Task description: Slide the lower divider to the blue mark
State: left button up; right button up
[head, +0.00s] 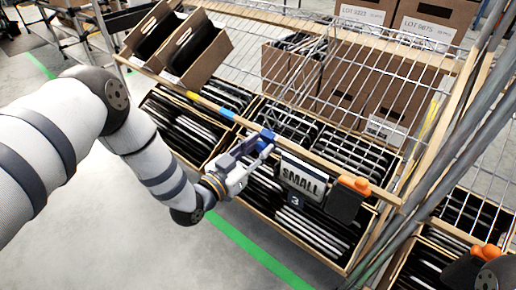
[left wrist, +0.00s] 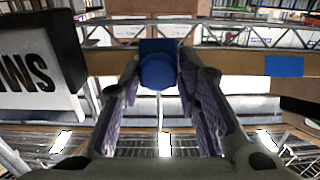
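A blue knob (head: 266,135), apparently the handle of the lower divider, sits on the wooden rail (head: 326,164) left of the SMALL sign. The divider's body behind it is hard to make out. The blue mark (head: 227,114) is a short strip on the same rail, up and left of the knob. My left gripper (head: 262,144) is at the knob. In the left wrist view, the blue knob (left wrist: 158,71) fills the gap between the fingertips, which look closed on it; the blue mark (left wrist: 284,66) is apart, to the right. My right gripper is not seen.
The SMALL sign (head: 302,177) hangs close right of my left gripper. A dark holder with an orange top (head: 354,185) is further right. A yellow mark (head: 192,95) lies beyond the blue one. Tilted cartons (head: 194,52) stand above the rail's left end.

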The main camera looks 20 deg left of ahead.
pick_arm(q)
jog(key=shift+d, duration=0.1)
grip_shut()
jog(key=w+a+b, duration=0.1)
jog(key=a, duration=0.3)
jog(key=w+a+b, duration=0.1)
jog(key=w+a, duration=0.1)
jog(key=a, duration=0.3)
jog(key=w+a+b, duration=0.1)
jog(key=w+a, duration=0.1)
jog(key=a, duration=0.3)
jog(key=shift+a+f, duration=0.1)
jog(key=o, duration=0.9)
grip_release()
jog(key=v, duration=1.2)
